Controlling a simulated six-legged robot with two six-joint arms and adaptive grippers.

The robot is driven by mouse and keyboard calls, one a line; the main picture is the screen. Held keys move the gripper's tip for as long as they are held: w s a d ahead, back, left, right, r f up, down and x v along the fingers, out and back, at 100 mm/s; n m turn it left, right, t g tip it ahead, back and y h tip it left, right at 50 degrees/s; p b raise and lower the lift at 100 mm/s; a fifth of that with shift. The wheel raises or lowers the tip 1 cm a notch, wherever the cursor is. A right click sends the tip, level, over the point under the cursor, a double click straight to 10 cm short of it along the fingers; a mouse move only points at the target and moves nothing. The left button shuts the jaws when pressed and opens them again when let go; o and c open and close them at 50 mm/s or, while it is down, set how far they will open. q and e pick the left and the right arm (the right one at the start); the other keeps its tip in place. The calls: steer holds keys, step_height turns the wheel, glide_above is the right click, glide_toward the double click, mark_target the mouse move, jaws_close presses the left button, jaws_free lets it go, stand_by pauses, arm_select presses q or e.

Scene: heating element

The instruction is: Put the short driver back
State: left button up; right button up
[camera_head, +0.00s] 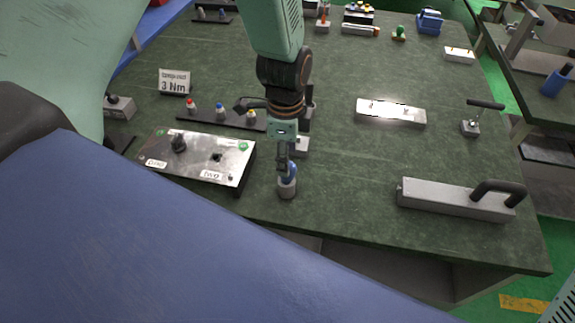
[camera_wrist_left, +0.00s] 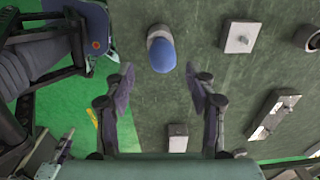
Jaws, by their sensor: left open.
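A short blue-handled piece, which looks like the short driver (camera_head: 290,174), stands in a small grey round holder (camera_head: 287,190) near the table's front edge. In the left wrist view its blue top (camera_wrist_left: 161,55) shows just past the fingertips, centred between them and apart from both. My left gripper (camera_head: 285,160) reaches down over it from above; in its wrist view the gripper (camera_wrist_left: 160,82) is open and empty. The head view does not show clearly whether the fingers touch the handle. My right gripper is not in view.
A black rack (camera_head: 221,117) with red, blue and yellow-topped pieces lies behind a metal plate box (camera_head: 205,160). A "3 Nm" sign (camera_head: 174,82) stands behind them. A handled grey bar (camera_head: 455,200) and a flat metal block (camera_head: 391,112) lie to the right. Green table is free between.

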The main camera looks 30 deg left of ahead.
arm_select(q)
steer(key=r, duration=0.4)
steer(key=shift+a, duration=0.35)
steer(key=shift+r, duration=0.3)
steer(key=shift+d+r, duration=0.35)
steer(key=shift+s+a, duration=0.1)
steer(key=shift+a+f, duration=0.1)
steer(key=shift+a, duration=0.1)
steer(key=shift+d, duration=0.15)
